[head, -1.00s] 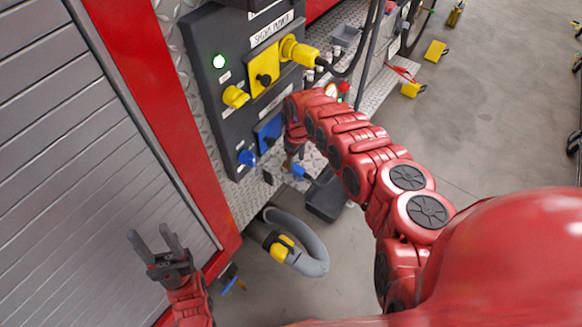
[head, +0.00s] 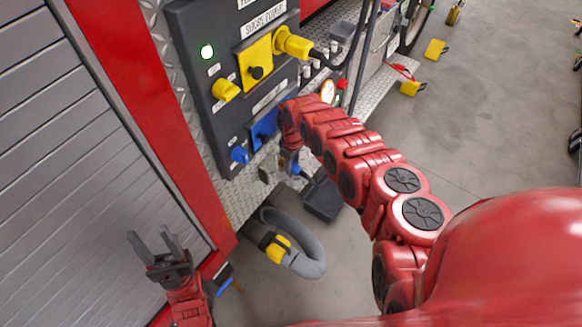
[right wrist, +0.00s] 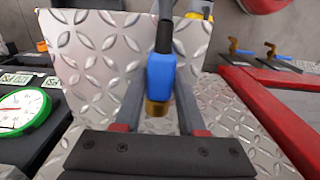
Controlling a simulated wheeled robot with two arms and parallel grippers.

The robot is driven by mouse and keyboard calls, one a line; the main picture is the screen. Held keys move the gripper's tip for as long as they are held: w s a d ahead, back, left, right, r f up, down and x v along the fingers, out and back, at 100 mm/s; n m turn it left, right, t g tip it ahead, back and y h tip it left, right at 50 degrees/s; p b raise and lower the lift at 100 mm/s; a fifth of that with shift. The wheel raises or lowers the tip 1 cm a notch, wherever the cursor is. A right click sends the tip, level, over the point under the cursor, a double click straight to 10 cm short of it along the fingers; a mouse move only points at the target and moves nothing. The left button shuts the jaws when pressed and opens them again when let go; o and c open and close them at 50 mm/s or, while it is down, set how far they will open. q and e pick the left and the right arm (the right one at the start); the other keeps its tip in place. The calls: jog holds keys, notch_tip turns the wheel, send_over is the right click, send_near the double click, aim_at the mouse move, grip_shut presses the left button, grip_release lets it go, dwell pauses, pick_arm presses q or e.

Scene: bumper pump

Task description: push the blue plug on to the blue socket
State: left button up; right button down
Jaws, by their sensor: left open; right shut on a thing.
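The blue socket plate (head: 264,127) is low on the dark panel, partly hidden by my right arm. The blue plug (right wrist: 160,72) has a brass end and a black cable. My right gripper (right wrist: 158,104) is shut on the plug, its fingers on either side of it. In the head view, the right gripper (head: 289,158) hangs just below and right of the blue socket plate, and a bit of blue shows by it. The plug appears apart from the socket; the exact gap is hidden. My left gripper (head: 156,246) is open and empty at lower left, before the grey shutter.
A blue knob (head: 239,154) sits left of the blue socket plate. Above are a yellow knob (head: 226,89) and a yellow plug (head: 293,43) with a cable. A grey hose (head: 309,262) hangs below. A round gauge (right wrist: 22,110) shows in the wrist view.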

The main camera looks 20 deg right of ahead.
jog(key=shift+r+p, duration=2.55)
jog(key=shift+r, duration=0.5)
jog(key=shift+f, duration=0.15)
